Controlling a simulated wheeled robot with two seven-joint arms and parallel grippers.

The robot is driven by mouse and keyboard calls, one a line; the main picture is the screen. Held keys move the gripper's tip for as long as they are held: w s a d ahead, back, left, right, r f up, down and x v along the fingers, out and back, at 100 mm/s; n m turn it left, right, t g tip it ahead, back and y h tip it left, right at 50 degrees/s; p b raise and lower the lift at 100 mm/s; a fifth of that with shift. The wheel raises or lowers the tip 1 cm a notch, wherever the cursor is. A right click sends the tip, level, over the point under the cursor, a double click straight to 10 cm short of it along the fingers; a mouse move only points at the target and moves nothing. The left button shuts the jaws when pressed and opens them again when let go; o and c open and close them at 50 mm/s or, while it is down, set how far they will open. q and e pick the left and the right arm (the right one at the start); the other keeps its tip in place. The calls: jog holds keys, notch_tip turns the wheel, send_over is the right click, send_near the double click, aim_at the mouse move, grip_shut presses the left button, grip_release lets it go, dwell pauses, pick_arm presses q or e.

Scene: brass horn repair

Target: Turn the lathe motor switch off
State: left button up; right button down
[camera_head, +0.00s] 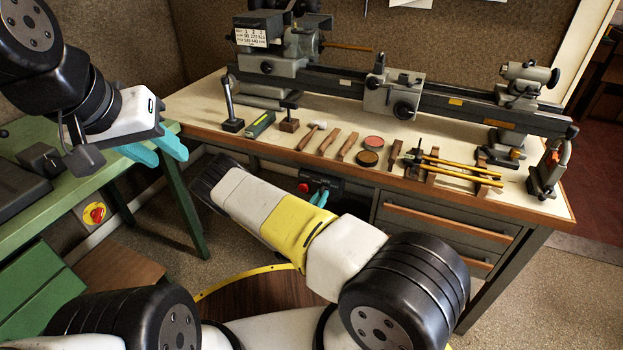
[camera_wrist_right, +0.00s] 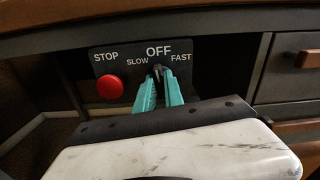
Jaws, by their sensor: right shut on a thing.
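The motor switch panel (camera_head: 330,184) is a dark plate under the front edge of the lathe bench. In the right wrist view the panel (camera_wrist_right: 122,62) reads STOP, SLOW, OFF and FAST. The switch knob (camera_wrist_right: 158,71) is small and dark, below the word OFF. My right gripper (camera_wrist_right: 159,80) has its teal fingertips shut on the knob, which they partly hide; its exact pointing is hard to tell. In the head view my right gripper (camera_head: 319,197) is mostly hidden behind my arm. My left gripper (camera_head: 160,148) is open and empty near the green bench.
A red stop button (camera_wrist_right: 110,87) sits left of the knob, close to the fingers. The lathe (camera_head: 390,92) stands on the bench (camera_head: 440,182) with hand tools along its front. Drawers (camera_head: 445,225) lie right of the panel. A green bench (camera_head: 60,280) is at left.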

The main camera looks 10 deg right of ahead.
jog(key=shift+m, duration=0.6)
jog(key=c, duration=1.4)
grip_release()
jog(key=shift+c, duration=0.2)
jog(key=v, duration=0.7)
jog(key=shift+s+a, duration=0.25)
jog(key=shift+s, duration=0.1)
